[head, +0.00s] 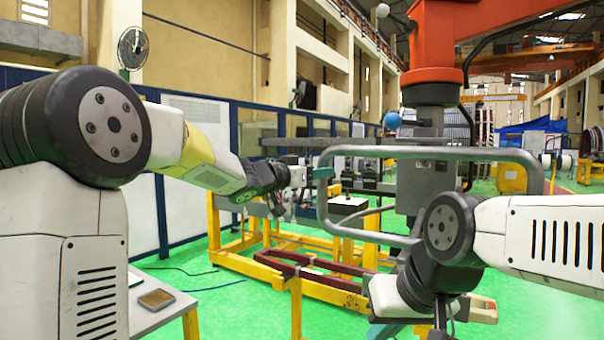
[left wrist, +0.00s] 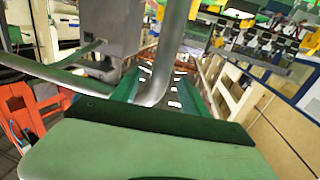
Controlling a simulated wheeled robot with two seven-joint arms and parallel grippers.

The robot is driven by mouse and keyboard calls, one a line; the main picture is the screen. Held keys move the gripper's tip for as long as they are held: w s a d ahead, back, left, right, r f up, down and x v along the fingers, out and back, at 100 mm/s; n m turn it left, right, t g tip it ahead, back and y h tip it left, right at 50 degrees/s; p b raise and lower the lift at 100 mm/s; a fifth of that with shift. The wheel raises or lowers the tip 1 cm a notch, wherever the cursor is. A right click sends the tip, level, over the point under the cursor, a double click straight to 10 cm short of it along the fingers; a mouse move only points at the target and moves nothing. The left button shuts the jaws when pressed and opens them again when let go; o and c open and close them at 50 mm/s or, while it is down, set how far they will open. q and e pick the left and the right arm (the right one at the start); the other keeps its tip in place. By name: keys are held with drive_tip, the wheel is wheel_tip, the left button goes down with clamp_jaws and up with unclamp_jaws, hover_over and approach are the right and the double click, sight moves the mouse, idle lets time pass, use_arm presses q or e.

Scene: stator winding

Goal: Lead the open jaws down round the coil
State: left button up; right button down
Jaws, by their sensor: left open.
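The coil, a grey rounded tube loop (head: 430,153), spans the middle of the head view. Its left end is beside my left gripper (head: 322,173), small and partly hard to make out. In the left wrist view the coil's tube (left wrist: 172,45) comes down and bends between the two green jaws of my left gripper (left wrist: 158,88). The jaws stand apart, one on each side of the tube; I cannot tell whether either touches it. My right gripper (head: 437,312) is low at the right, below its dark wrist joint; its jaws do not show clearly.
An orange machine (head: 435,45) with a grey box (head: 425,180) stands behind the coil. A yellow frame (head: 262,268) with dark red rails stands on the green floor. A small table (head: 150,318) is at the lower left.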

use_arm(q)
drive_tip(key=x, duration=0.5)
drive_tip(key=shift+w+d, duration=0.3)
drive_tip(key=shift+c, duration=0.2)
clamp_jaws()
idle(0.9)
idle(0.4)
idle(1.6)
